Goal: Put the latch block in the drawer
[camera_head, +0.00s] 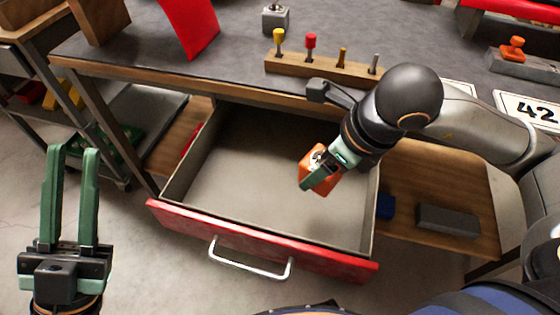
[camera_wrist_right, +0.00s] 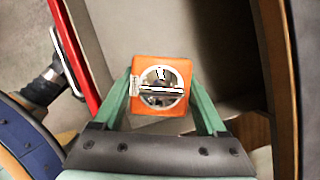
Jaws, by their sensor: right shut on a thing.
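The latch block is an orange block (camera_head: 317,181) with a round metal fitting on its face. It also shows in the right wrist view (camera_wrist_right: 146,118), between two green fingers. My right gripper (camera_head: 322,172) is shut on it, over the right part of the open drawer (camera_head: 158,183). Whether the block touches the drawer floor I cannot tell. The drawer has a red front with a silver handle (camera_head: 250,262) and looks empty inside. My left gripper (camera_head: 73,152) is open and empty, over the floor left of the drawer.
The grey bench top (camera_head: 370,30) above the drawer holds a wooden rack (camera_head: 320,67) with several tools. A wooden shelf (camera_head: 425,170) at the right carries a grey block (camera_head: 447,219) and a blue item. A cart stands at the left. The drawer's middle is clear.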

